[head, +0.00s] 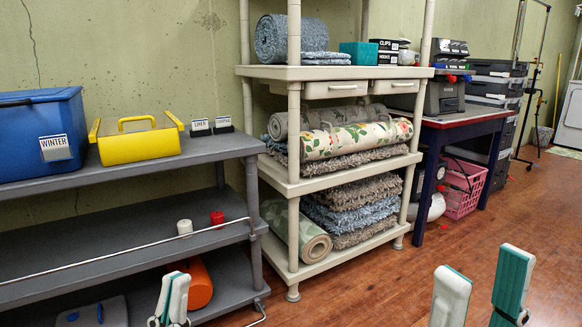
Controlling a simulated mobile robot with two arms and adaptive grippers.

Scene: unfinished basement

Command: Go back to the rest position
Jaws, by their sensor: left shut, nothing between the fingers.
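My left gripper (172,297) shows at the bottom left, in front of the lower part of the grey shelf. Its white and green fingers are together with nothing between them. My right gripper (482,282) shows at the bottom right, over the wooden floor. Its two white and green fingers stand well apart, and the gap between them is empty. Both grippers point up in the picture, and their lower parts are cut off by the frame edge.
A grey shelf (110,228) with a blue bin (40,110) and yellow caddy (139,146) stands left. A beige shelf (320,72) with rolled rugs stands centre. A table (474,124) and pink basket (463,188) are farther right. The wooden floor (530,205) at right is clear.

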